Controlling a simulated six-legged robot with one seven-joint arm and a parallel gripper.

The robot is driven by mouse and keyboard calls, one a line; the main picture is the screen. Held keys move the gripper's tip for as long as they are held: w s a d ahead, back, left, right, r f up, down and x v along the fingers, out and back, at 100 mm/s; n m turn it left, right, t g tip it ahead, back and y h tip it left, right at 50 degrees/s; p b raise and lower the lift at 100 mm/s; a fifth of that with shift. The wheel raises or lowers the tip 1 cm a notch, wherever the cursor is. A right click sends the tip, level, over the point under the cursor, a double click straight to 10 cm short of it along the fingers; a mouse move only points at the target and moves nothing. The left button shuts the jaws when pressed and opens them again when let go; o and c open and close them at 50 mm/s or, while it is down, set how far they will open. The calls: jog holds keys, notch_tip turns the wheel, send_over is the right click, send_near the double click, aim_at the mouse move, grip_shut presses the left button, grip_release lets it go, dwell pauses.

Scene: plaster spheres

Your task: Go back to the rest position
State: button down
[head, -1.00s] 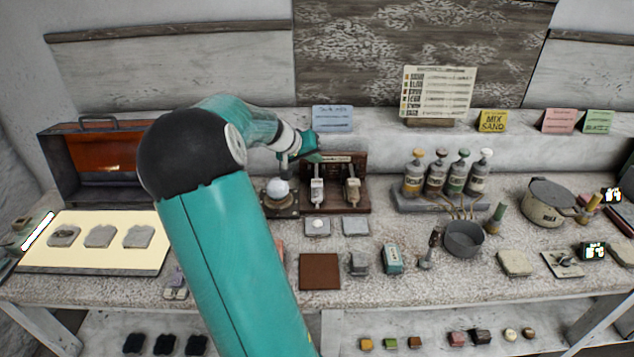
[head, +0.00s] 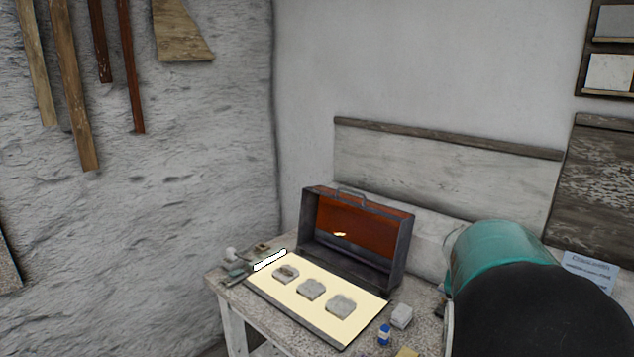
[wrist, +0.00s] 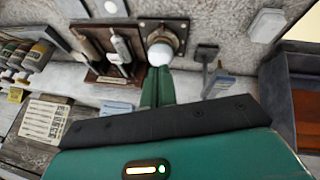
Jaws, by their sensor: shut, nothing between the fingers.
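My gripper (wrist: 158,72) shows in the wrist view, its two green fingers together with nothing between them. In that picture the fingertips point at a white plaster sphere (wrist: 161,52), which sits on a small dark square stand (wrist: 178,27). The gap between the fingertips and the sphere cannot be judged. In the head view my teal and black arm fills the lower right corner, and my gripper is out of that picture.
In the head view a lit panel (head: 262,288) holds three grey slabs beside an open metal case (head: 396,247). A white block (head: 402,316) and blue bottle (head: 384,335) stand nearby. The wrist view shows a dark wooden rack (wrist: 97,58) and several bottles (wrist: 30,55) to the left.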

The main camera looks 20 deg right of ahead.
jog(key=a+r+n+t+y, duration=0.2)
jog(key=a+n, duration=0.1)
jog(key=a, duration=0.9)
jog(key=a+r+n+t+y, duration=0.1)
jog(key=a+r+n+t, duration=0.15)
jog(key=a, duration=0.95)
jog(key=s+a+n+y, duration=0.2)
jog(key=s+a+n, duration=0.3)
jog(key=a, duration=1)
jog(key=s, duration=0.3)
jog(key=shift+s+a+r+y, duration=0.2)
jog(key=shift+r+y, duration=0.05)
jog(key=shift+y, duration=0.15)
